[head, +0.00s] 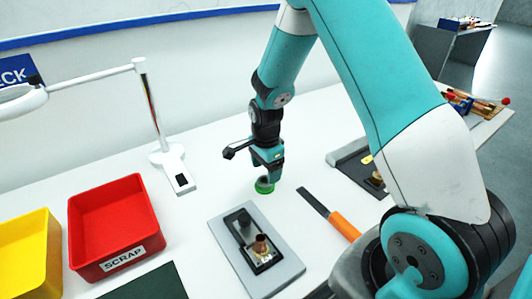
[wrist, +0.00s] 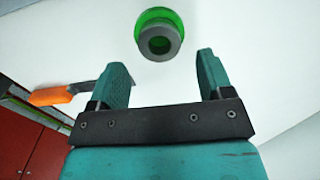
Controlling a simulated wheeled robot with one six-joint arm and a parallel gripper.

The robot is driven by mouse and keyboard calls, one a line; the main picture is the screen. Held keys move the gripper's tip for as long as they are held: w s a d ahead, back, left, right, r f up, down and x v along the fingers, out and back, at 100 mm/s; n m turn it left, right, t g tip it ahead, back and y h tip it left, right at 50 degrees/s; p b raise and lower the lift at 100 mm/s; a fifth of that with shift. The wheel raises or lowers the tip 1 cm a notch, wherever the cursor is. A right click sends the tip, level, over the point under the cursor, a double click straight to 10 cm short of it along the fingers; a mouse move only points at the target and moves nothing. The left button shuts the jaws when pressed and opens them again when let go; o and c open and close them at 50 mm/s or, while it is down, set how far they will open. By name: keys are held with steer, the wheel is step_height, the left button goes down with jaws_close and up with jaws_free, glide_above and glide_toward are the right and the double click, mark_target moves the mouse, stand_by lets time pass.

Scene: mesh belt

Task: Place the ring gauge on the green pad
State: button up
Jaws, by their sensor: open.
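The ring gauge is a grey ring with a dark hole; in the wrist view the ring gauge (wrist: 160,52) sits on a round, bright green pad (wrist: 150,17), whose rim shows around it. In the head view the green pad (head: 264,189) is on the white table below my gripper, and the ring is mostly hidden there. My gripper (wrist: 162,62) is open and empty, its two fingers spread. The ring lies beyond the fingertips, between their lines, and touches neither. In the head view my gripper (head: 269,172) points down just above the pad.
A grey plate (head: 226,245) with a black fixture and a copper-coloured piece lies in front. An orange-handled tool (head: 343,226) lies to the right. A red SCRAP bin (head: 115,215), a yellow bin (head: 30,250), a lamp stand (head: 175,170) and a dark green sheet (head: 150,284) are left.

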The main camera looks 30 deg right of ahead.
steer(key=s+a+r+n+b, duration=0.1)
steer(key=s+a+r+n, duration=0.15)
steer(key=r, duration=0.45)
steer(key=s+a+r+n, duration=0.1)
steer(key=a+r+n, duration=0.2)
steer(key=r, duration=0.3)
steer(key=s+a+r+n+y, duration=0.1)
steer(key=s+a+r+n, duration=0.2)
steer(key=s+n, duration=0.3)
steer(key=s+a+r+n+y, duration=0.1)
steer(key=s+a+r+n, duration=0.1)
steer(key=s+a+n, duration=0.3)
steer(key=s+a+r+n+y, duration=0.2)
steer(key=s+a+r+n, duration=0.1)
steer(key=s+n, duration=0.5)
steer(key=shift+s+a+r+n, duration=0.3)
steer(key=shift+s+a+n, duration=0.05)
steer(key=shift+s+a, duration=0.35)
